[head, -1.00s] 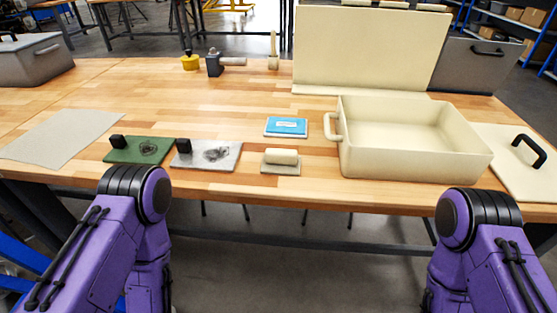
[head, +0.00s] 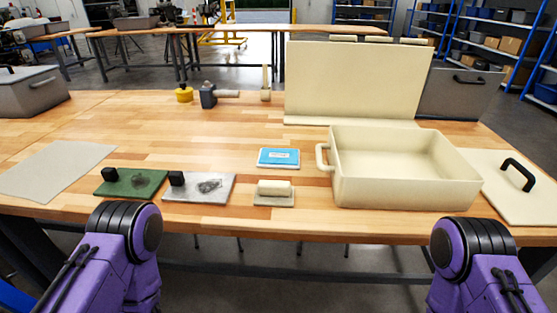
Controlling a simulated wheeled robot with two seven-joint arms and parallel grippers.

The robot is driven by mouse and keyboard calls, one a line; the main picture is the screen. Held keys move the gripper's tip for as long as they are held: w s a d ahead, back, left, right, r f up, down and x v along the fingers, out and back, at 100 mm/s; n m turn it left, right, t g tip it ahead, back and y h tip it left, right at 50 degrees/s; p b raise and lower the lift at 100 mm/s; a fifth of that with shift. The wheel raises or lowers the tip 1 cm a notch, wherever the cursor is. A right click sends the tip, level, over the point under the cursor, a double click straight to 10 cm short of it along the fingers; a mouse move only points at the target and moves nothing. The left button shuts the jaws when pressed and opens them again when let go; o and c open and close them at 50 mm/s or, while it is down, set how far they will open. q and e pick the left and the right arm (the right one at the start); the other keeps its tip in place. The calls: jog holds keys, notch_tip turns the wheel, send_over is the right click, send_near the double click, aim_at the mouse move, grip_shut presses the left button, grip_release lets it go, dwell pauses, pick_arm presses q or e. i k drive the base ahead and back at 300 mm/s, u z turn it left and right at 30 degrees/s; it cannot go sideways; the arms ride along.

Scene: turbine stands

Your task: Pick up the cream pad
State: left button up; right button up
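The cream pad (head: 274,199) lies on the wooden table near its front edge, a small flat grey-beige base with a cream block-shaped handle on top. It sits right of a light grey pad (head: 216,187) with a black knob and a dark smudge, and in front of a blue-and-white packet (head: 278,158). A green pad (head: 131,183) with a black knob and a dark smudge lies farther left. Only purple and black links of my two arms show at the lower left and lower right. Neither gripper is in view.
An open cream box (head: 405,187) stands right of the pad, with a flat lid (head: 512,188) beside it. A cream upright panel (head: 357,80) stands behind. A yellow pot (head: 184,94), a hammer-like tool (head: 209,96) and a grey sheet (head: 55,170) lie left.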

aim_at(268, 193)
jog(key=z, duration=3.35)
jog(key=k, duration=0.9)
jog(key=u, duration=1.6)
jog(key=i, duration=0.25)
jog(key=u, duration=0.1)
